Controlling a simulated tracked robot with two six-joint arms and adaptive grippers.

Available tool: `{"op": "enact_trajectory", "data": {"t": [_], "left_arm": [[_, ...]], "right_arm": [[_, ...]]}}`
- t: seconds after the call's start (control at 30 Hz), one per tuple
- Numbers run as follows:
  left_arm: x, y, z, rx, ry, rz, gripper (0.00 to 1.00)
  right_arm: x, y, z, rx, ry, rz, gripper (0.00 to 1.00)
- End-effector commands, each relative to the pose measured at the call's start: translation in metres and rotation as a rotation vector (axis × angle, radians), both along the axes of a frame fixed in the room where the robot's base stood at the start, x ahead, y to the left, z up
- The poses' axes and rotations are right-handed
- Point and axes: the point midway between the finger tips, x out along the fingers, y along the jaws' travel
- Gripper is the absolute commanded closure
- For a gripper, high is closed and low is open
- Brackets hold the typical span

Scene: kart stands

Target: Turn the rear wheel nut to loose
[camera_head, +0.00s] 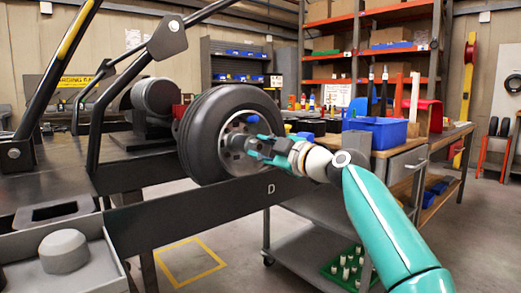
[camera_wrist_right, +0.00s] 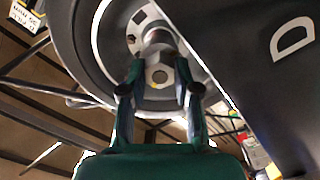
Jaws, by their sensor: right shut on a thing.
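The rear wheel (camera_head: 203,140) is a black tyre with a grey rim, mounted at the side of the kart frame. My right gripper (camera_head: 254,148) reaches its hub from the right, with teal fingers pointing at the wheel's centre. In the right wrist view the wheel nut (camera_wrist_right: 157,76) is a grey hexagonal piece at the hub. The fingers of my right gripper (camera_wrist_right: 160,72) are on either side of the nut and shut on it. In the head view the fingers mostly hide the nut. My left gripper is not in view.
A dark stand beam (camera_head: 220,205) marked D runs below the wheel. A grey cart (camera_head: 310,240) with a green tray (camera_head: 345,268) on its lower shelf is to the right. A blue bin (camera_head: 376,132) stands behind my right arm. A grey tray (camera_head: 100,270) is front left.

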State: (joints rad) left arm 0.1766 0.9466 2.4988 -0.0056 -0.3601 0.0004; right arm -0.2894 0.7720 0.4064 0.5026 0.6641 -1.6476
Motion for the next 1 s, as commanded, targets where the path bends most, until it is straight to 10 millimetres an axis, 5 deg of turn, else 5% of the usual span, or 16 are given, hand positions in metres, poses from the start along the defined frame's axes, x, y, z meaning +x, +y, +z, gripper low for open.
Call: {"op": "enact_trajectory", "data": {"t": [0.2, 0.23, 0.37, 1.0], "left_arm": [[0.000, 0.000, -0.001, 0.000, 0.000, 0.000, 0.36], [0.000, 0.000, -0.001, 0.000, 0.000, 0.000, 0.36], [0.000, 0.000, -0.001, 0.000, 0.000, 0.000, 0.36], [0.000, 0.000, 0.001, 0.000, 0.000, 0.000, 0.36]], "right_arm": [[0.001, 0.004, -0.008, -0.011, 0.015, 0.010, 1.00], [0.001, 0.004, -0.008, -0.011, 0.015, 0.010, 0.64], [0.001, 0.004, -0.007, -0.008, 0.013, 0.008, 0.44], [-0.009, -0.006, 0.001, -0.001, 0.003, 0.006, 0.44]]}}
